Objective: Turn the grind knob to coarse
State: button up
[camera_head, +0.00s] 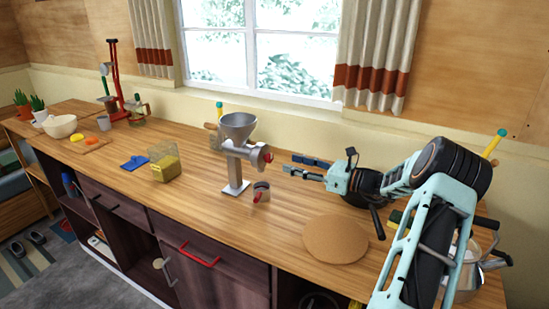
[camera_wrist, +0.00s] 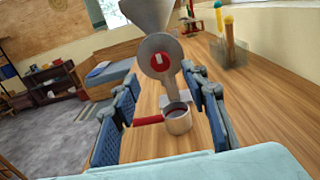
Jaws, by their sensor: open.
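A grey metal grinder (camera_head: 236,160) with a funnel hopper stands upright on the wooden counter below the window. Its round grey knob (camera_head: 257,156) with a red centre faces right, towards my gripper (camera_head: 291,164). In the wrist view, the knob (camera_wrist: 160,66) faces me, with a small white mark on its red centre. My gripper (camera_wrist: 163,80) is open and empty, its blue-padded fingers apart to the left and right. The knob appears ahead between the fingertips, apart from them. A small metal cup (camera_head: 261,190) with a red handle sits on the counter below the knob.
A round cork mat (camera_head: 335,239) lies on the counter in front of my arm. A metal kettle (camera_head: 466,272) stands at the right. A yellowish container (camera_head: 164,164) and a blue item (camera_head: 134,162) lie left of the grinder.

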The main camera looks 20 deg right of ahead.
aim_at(271, 158)
jog(key=p+x, duration=0.1)
jog(key=x, duration=0.6)
jog(key=shift+w+a, duration=0.25)
jog(key=shift+w, duration=0.1)
jog(key=shift+c, duration=0.3)
grip_shut()
